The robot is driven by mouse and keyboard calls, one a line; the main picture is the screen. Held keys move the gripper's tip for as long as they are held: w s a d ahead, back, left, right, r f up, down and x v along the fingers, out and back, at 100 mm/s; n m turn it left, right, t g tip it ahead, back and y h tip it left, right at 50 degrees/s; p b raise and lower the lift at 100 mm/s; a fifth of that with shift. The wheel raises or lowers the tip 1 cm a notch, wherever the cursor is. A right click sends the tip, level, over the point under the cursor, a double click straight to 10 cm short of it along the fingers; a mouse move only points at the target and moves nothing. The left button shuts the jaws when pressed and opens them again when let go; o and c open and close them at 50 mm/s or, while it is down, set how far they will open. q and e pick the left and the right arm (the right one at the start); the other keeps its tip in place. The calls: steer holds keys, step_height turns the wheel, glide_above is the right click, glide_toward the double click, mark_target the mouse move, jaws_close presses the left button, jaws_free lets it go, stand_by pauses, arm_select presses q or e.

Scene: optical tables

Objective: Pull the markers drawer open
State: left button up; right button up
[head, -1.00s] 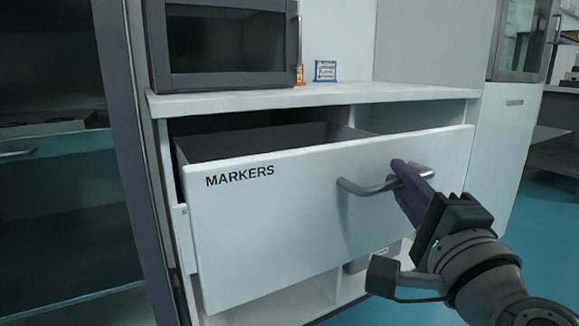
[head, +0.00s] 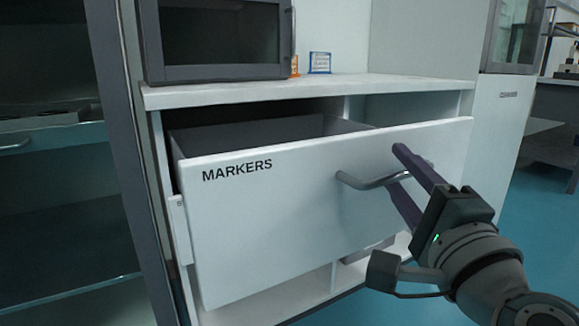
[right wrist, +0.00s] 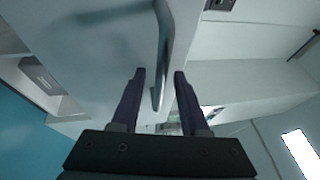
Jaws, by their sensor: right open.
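The white markers drawer (head: 270,220) stands pulled out of its cabinet, with the word MARKERS at its upper left and its dark inside showing behind the front. Its grey bar handle (head: 362,184) is on the right part of the front. My right gripper (head: 398,172) is open at the handle's right end, with one purple finger above the bar and one below. In the right wrist view the handle (right wrist: 162,60) runs down between the two spread fingers (right wrist: 158,75), and I see no contact with either. My left gripper is not in view.
A dark microwave-like box (head: 222,40) and small orange and blue signs (head: 320,62) stand on the white cabinet top (head: 310,88). A dark-framed glass cabinet (head: 60,200) is at the left. Blue floor (head: 540,230) is free at the right.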

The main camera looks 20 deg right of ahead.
steer(key=shift+s, duration=0.15)
steer(key=v, duration=0.9)
steer(key=shift+s+a, duration=0.15)
steer(key=shift+s, duration=0.2)
